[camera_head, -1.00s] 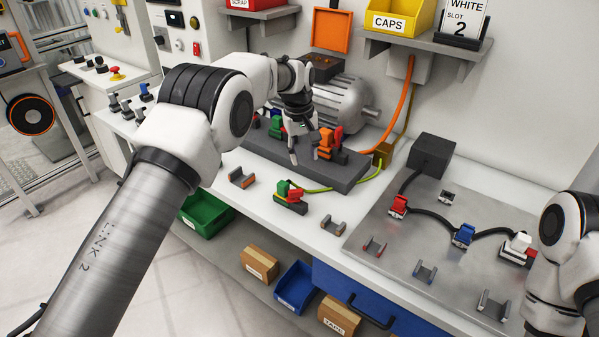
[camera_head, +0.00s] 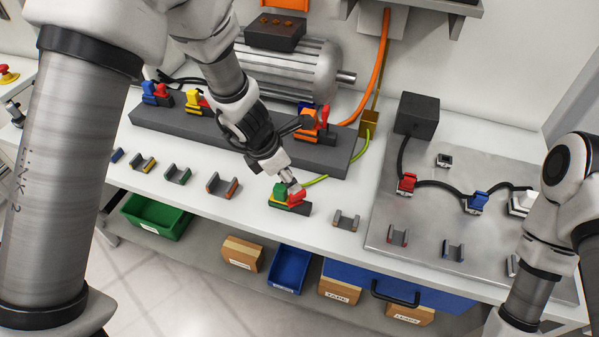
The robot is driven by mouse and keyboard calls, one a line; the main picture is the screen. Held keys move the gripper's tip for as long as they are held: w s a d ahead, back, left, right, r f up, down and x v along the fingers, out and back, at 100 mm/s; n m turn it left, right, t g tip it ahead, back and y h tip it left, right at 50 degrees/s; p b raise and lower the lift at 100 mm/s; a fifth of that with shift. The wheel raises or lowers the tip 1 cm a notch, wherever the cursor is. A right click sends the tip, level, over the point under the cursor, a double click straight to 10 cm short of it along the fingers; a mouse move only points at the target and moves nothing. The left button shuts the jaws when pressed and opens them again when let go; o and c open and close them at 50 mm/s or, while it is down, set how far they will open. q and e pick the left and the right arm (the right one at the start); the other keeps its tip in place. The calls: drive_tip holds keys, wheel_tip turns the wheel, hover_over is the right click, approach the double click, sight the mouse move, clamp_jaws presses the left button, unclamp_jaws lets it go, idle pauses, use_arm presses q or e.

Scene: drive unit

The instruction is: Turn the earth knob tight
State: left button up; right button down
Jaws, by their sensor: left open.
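The earth connector (camera_head: 281,200) is a green block on the white bench, with the yellow-green wire (camera_head: 341,170) running to it. A red knob (camera_head: 297,194) sits on it. My left gripper (camera_head: 289,181) points down right above the knob, its fingertips at or very close to it. It is open; whether the fingers touch the knob I cannot tell, as the gripper covers part of it. My right arm stands at the right edge, and its gripper does not show.
The dark terminal block (camera_head: 330,159) with coloured connectors and the grey motor (camera_head: 312,72) stand behind. Several small holders, such as an orange-edged one (camera_head: 222,186), line the bench's front. A metal plate (camera_head: 420,225) with a red connector (camera_head: 406,184) and a blue one (camera_head: 478,203) lies right.

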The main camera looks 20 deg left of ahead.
sight(304, 190)
use_arm(q)
drive_tip(key=shift+w+d+r, duration=0.15)
drive_tip(key=shift+w+r, duration=0.05)
drive_tip(key=shift+r, duration=0.45)
drive_tip(key=shift+t, duration=0.3)
drive_tip(key=x, duration=0.3)
drive_tip(key=b+x, duration=0.1)
drive_tip(key=x, duration=0.3)
drive_tip(key=shift+w+d+f, duration=0.15)
drive_tip(key=shift+d+f, duration=0.05)
drive_tip(key=shift+d, duration=0.1)
drive_tip(key=shift+d+r, duration=0.1)
drive_tip(key=shift+d, duration=0.05)
clamp_jaws()
